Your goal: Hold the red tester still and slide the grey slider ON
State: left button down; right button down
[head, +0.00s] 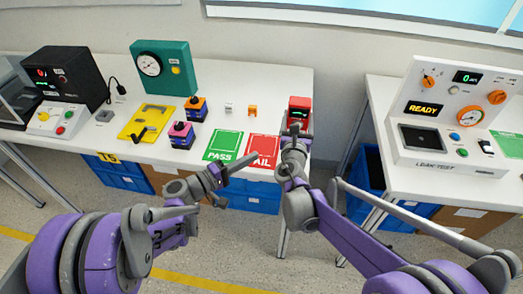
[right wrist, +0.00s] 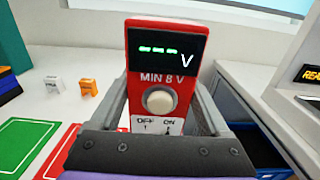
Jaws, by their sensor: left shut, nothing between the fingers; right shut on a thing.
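The red tester (head: 299,106) stands upright near the right end of the white table. In the right wrist view the tester (right wrist: 160,28) has a black display with green dashes and a V, and the label MIN 8 V. Below is a round pale grey knob (right wrist: 159,101), above OFF on the left and ON on the right. The slider's setting is unclear, as my gripper hides the lower edge. My right gripper (head: 296,130) is shut on the tester, one finger on each side. My left gripper (head: 240,160) is shut and empty, left of the tester and in front of the table.
Green PASS (head: 222,145) and red FAIL (head: 263,149) mats lie by the front edge. Small white (head: 228,108) and orange (head: 252,110) blocks stand behind them. A leak-test console (head: 450,150) stands on the right table across a gap.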

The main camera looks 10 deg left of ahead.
dwell(0.3)
grip_release()
jog(key=shift+d, duration=0.1)
jog(key=s, duration=1.2)
